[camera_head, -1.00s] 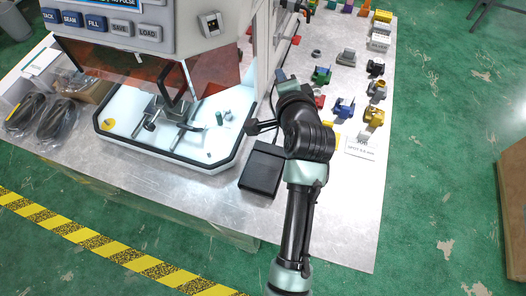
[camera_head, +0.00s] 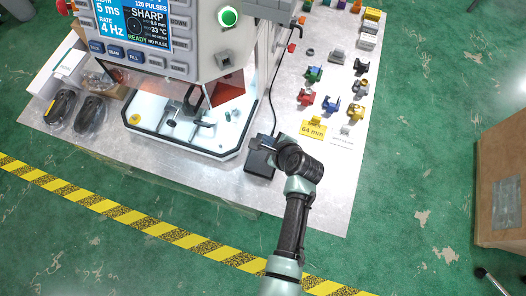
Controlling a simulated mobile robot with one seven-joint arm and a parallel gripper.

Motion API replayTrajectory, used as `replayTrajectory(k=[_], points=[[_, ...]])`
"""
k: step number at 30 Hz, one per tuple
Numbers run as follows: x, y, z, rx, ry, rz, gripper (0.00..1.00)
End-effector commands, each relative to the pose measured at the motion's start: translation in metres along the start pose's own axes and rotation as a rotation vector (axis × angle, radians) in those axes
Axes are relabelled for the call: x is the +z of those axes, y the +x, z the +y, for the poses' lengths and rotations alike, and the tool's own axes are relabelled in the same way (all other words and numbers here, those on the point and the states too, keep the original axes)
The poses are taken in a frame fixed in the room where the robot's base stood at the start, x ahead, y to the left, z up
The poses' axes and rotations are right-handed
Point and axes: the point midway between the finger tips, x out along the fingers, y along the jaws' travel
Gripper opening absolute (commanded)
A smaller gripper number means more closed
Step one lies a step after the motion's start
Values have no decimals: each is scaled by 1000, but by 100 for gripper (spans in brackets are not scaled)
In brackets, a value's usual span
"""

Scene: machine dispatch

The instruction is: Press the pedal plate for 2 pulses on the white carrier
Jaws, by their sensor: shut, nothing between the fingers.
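The black pedal (camera_head: 258,163) lies on the metal table just right of the machine's base. My gripper (camera_head: 257,145) is shut and empty at the pedal's far edge, seemingly over it; I cannot tell whether it touches. The machine's screen (camera_head: 146,22) reads 5 ms, 4 Hz, 120 PULSES, SHARP, 33 °C and READY NO PULSE. A green round button (camera_head: 228,17) is lit beside it. A metal fixture (camera_head: 190,104) stands in the white machine tray (camera_head: 160,130), partly behind an orange shield. I cannot make out a white carrier in it.
Several coloured parts stand on the right, among them a red part (camera_head: 306,97) and a blue part (camera_head: 331,104). A yellow 64 mm card (camera_head: 313,129) lies near my arm. A cardboard box (camera_head: 503,195) stands far right.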

Motion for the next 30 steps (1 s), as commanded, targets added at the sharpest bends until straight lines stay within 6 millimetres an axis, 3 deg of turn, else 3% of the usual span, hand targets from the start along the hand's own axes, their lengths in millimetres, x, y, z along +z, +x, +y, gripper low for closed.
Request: replayTrajectory(k=[17,30], points=[[-4,4,5,5,10,0,0],[-32,43,34,5,9,0,0]])
